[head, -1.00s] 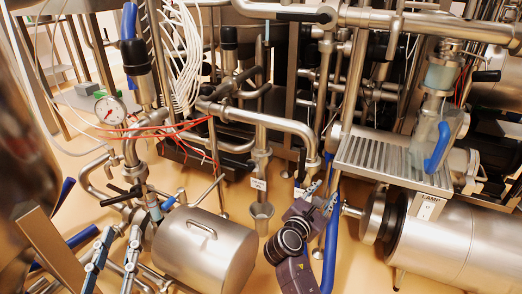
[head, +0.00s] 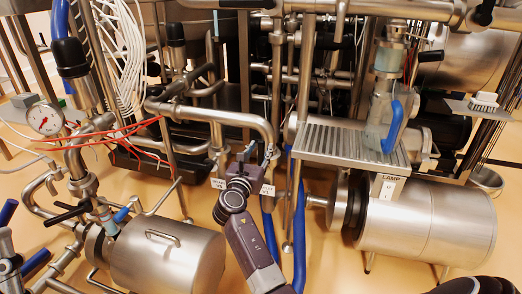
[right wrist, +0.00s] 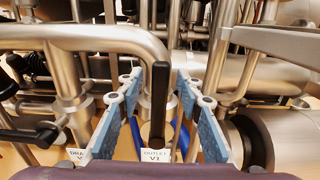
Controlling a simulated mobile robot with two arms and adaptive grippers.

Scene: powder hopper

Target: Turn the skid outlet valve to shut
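The skid outlet valve's black lever handle (right wrist: 160,100) stands upright in the right wrist view, above a white label (right wrist: 156,156) reading OUTLET V2. My right gripper (right wrist: 159,82) is open, with one blue-padded finger on each side of the handle; I see gaps on both sides. In the head view my right gripper (head: 258,152) reaches up to the valve area and hides most of the valve; part of its white label (head: 267,190) shows. At the lower left edge a grey part, possibly my left gripper, is cut off, and its fingers are not clear.
A second black handle (right wrist: 30,135) with a DRAIN label (right wrist: 80,154) is close on the left. A thick steel pipe (head: 225,117) runs just above the valves. A slatted metal step (head: 350,140) and a steel cylinder (head: 425,222) lie to the right, a steel tank (head: 168,258) to the left.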

